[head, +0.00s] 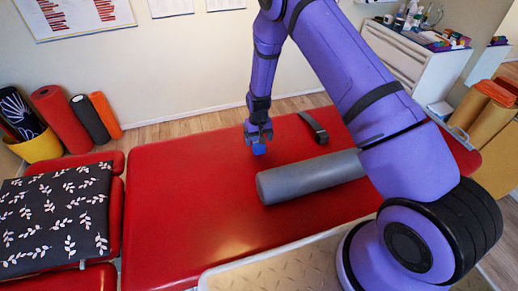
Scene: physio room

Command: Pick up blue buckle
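The blue buckle (259,149) is a small blue piece at the tips of my gripper (259,137), over the red padded table (190,195) in the head view. My gripper points down, with its fingers at the upper part of the buckle, which they partly hide. I cannot tell whether the fingers press on it, or whether it touches the table or hangs just above it.
A grey foam roller (310,177) lies right of the buckle, and a dark strap (314,127) lies behind it. A leaf-patterned black cushion (55,215) is at the left. A white cabinet (415,65) stands back right. The table's left part is clear.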

